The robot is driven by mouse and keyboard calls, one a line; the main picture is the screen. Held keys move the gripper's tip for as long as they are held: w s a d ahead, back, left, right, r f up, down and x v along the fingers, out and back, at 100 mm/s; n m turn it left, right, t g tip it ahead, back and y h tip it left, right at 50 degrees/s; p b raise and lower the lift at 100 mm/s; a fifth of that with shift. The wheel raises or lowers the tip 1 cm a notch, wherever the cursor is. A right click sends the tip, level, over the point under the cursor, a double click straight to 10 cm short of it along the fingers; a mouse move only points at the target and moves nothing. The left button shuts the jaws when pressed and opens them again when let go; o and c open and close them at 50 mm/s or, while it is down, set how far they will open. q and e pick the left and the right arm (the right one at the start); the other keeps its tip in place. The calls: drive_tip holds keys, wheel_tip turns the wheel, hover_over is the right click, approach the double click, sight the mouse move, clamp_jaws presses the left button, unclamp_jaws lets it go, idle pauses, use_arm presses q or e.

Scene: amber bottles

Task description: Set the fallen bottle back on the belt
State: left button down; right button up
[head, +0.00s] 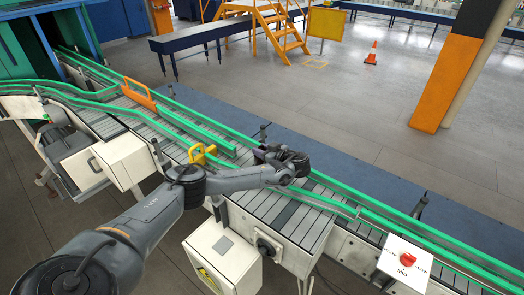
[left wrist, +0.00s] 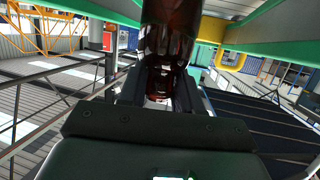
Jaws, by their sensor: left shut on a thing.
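In the left wrist view a dark amber bottle (left wrist: 167,35) stands between the fingers of my left gripper (left wrist: 160,88), which is shut on it. The upper end of the bottle runs out of the picture. In the head view my left gripper (head: 268,152) is over the far green rail side of the conveyor belt (head: 285,218). The bottle cannot be made out there, behind my arm and gripper. Whether the bottle touches the belt cannot be told. My right gripper is not in view.
Green guide rails (head: 205,122) line the belt. A yellow bracket (head: 201,154) and an orange guard (head: 138,95) stand along it. A white box with a red button (head: 406,260) is at the lower right. Open grey floor lies beyond.

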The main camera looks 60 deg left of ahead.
use_arm(q)
drive_tip(key=c, duration=0.8)
unclamp_jaws()
drive_tip(key=shift+f, duration=0.1)
drive_tip(key=shift+p+v, duration=2.3)
drive_tip(key=shift+v, duration=3.75)
drive_tip(key=shift+r, duration=0.2)
